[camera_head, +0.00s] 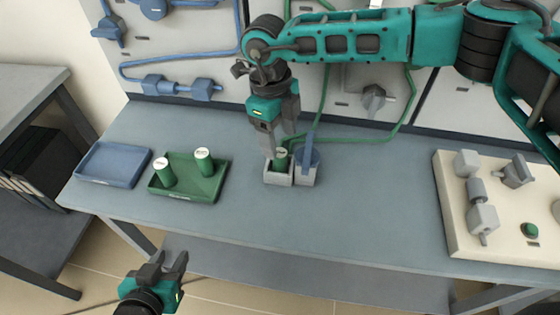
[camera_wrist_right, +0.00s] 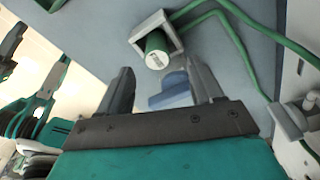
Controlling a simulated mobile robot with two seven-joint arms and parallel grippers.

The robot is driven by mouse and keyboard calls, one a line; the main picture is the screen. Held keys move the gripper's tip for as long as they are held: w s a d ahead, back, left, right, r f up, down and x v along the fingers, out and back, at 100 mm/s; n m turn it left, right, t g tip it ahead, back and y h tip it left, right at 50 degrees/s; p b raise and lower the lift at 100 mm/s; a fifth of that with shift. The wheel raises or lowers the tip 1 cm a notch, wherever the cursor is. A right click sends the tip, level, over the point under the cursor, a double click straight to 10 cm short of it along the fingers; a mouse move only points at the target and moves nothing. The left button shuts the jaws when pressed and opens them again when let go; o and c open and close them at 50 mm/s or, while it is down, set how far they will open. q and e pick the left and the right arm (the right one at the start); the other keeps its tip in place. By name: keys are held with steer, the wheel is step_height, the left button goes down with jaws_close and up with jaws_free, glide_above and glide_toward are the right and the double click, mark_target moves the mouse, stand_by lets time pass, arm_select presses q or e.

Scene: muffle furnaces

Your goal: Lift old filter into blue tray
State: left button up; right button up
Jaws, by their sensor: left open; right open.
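A green filter with a pale top (camera_head: 281,156) stands in the left of two small grey holders (camera_head: 278,178). It also shows in the right wrist view (camera_wrist_right: 157,48). The blue tray (camera_head: 112,162) lies empty at the table's left end. My right gripper (camera_head: 279,140) is open and points down close above the green filter and its holder, partly covering them. In the right wrist view its open fingers (camera_wrist_right: 165,80) have a blue part (camera_wrist_right: 172,90) showing between them. My left gripper (camera_head: 165,265) is open and empty, low in front of the table edge.
A green tray (camera_head: 180,195) beside the blue tray holds two green cylinders with white tops (camera_head: 204,160). The right holder (camera_head: 306,175) has a blue part in it. Green and blue hoses run behind. A cream board with grey fittings (camera_head: 500,245) stands right. The middle front is clear.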

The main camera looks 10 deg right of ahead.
mark_target(280, 152)
steer(key=f, duration=0.5)
steer(key=shift+s+f, duration=0.1)
steer(key=shift+s, duration=0.15)
steer(key=shift+c, duration=0.3)
steer(key=c, duration=1.1)
